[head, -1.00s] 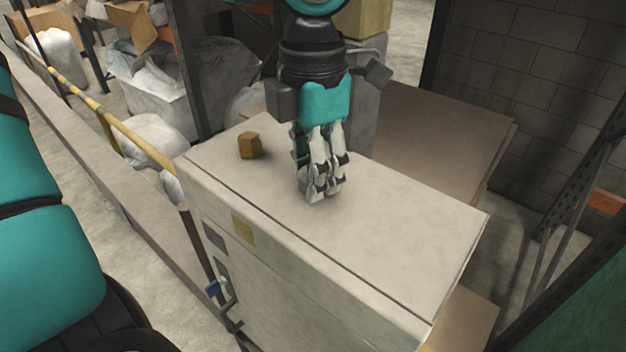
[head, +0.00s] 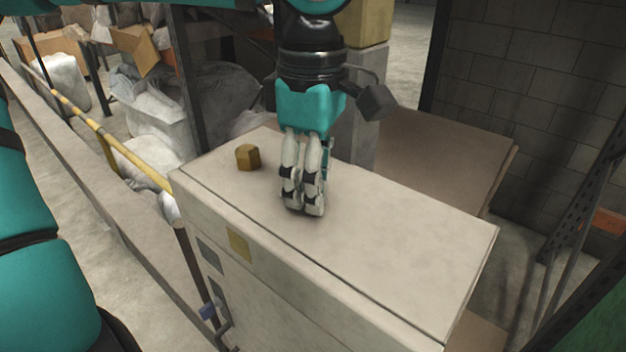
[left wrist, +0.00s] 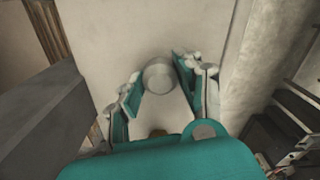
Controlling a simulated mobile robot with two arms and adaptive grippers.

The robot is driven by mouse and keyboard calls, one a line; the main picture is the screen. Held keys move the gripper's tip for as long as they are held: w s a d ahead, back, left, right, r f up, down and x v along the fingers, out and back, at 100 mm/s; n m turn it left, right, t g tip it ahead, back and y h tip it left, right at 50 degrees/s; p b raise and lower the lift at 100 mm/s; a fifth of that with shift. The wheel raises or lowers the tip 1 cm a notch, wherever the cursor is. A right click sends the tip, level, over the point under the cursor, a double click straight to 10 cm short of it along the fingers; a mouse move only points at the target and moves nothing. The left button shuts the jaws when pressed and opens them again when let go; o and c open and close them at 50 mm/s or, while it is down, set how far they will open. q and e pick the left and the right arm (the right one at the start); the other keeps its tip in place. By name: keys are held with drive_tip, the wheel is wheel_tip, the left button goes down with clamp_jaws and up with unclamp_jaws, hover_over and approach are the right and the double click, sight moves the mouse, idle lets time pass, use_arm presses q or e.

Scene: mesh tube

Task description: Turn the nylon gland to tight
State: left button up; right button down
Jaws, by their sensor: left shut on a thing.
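The likely nylon gland, a pale grey round piece (left wrist: 158,76), sits between the fingers of my left gripper in the left wrist view. My left gripper (head: 304,207) points down at the top of a cream cabinet (head: 400,225) in the head view. It is shut on the round piece, with a finger on either side. In the head view the fingers hide the gland, and I cannot tell how tight it is. My right gripper is not in view.
A small brass-coloured hexagonal block (head: 247,158) stands on the cabinet top, left of my left gripper. A yellow rail (head: 110,135) runs along the left. A brown board (head: 440,150) lies behind the cabinet. The right part of the cabinet top is clear.

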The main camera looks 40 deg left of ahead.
use_arm(q)
drive_tip(key=m, duration=0.4)
drive_tip(key=shift+m, duration=1.4)
drive_tip(key=o, duration=1.1)
drive_tip(key=shift+o, duration=0.2)
wheel_tip(320, 180, up, 12)
